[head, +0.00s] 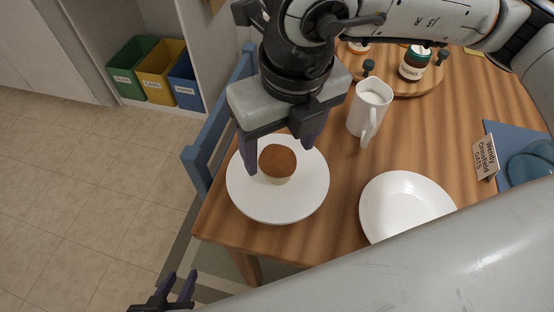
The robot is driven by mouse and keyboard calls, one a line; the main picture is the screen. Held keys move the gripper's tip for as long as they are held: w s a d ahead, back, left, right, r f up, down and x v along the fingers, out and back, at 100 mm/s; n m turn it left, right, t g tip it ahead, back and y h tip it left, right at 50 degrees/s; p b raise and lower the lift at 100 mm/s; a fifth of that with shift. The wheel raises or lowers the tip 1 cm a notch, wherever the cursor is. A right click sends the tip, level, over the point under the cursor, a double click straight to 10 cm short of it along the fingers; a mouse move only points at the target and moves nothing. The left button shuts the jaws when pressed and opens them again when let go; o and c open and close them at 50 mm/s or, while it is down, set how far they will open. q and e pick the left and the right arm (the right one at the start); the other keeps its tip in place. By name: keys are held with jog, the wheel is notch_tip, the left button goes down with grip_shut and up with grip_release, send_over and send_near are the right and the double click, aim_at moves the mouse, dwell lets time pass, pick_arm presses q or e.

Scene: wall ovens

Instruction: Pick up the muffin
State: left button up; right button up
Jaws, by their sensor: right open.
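The muffin (277,162) has a brown top and a pale base. It sits near the middle of a round white plate (285,208) at the near left corner of the wooden table. My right gripper (281,158) is open above the plate, with one dark finger to the left of the muffin and the other to its upper right. I cannot tell whether either finger touches the muffin. My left gripper (181,284) is low at the bottom left, off the table, with its two fingers apart and nothing between them.
A white pitcher (368,112) stands right of the plate, and an empty white bowl (405,207) lies nearer. A round wooden tray (412,88) holds jars at the back. A name card (485,157) stands at the right. A blue chair (213,128) adjoins the table's left edge.

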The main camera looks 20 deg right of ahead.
aim_at(279, 156)
jog(key=shift+w+d+f, duration=0.1)
jog(key=shift+w+f, duration=0.2)
jog(key=shift+f, duration=0.7)
jog(key=shift+w+f, duration=0.3)
jog(key=shift+f, duration=0.75)
jog(key=shift+w+d+f, duration=0.1)
jog(key=shift+w+f, duration=0.2)
jog(key=shift+f, duration=0.7)
jog(key=c, duration=0.8)
